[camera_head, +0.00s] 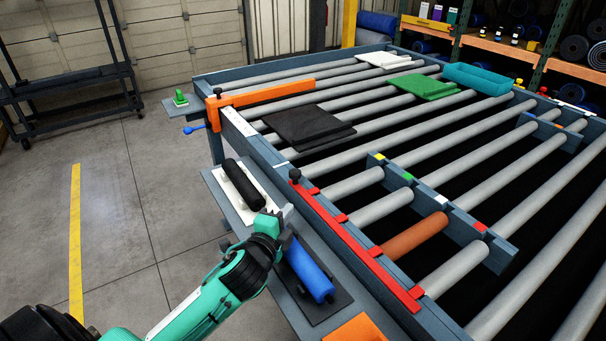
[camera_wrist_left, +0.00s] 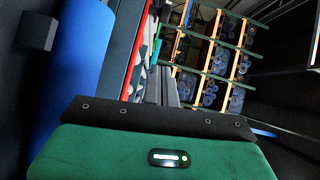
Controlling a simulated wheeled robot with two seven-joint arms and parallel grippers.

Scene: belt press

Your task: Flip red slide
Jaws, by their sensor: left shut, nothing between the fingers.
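The red slide (camera_head: 350,241) is a long red bar with several short tabs along the near side rail of the roller table. A black knob (camera_head: 296,175) stands at its far end. A red strip, likely the same slide, also shows in the left wrist view (camera_wrist_left: 136,62). My left gripper (camera_head: 287,213) is shut and empty, low beside the rail, to the left of the slide and apart from it. It hangs over the side shelf between the black roll and the blue roll. My right gripper is not in view.
The side shelf holds a black roll (camera_head: 244,184) on a white base and a blue roll (camera_head: 310,274) on a dark base. An orange bar (camera_head: 262,93) with a knob crosses the table's far left corner. Black sheets (camera_head: 308,125) lie on the rollers (camera_head: 420,128).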

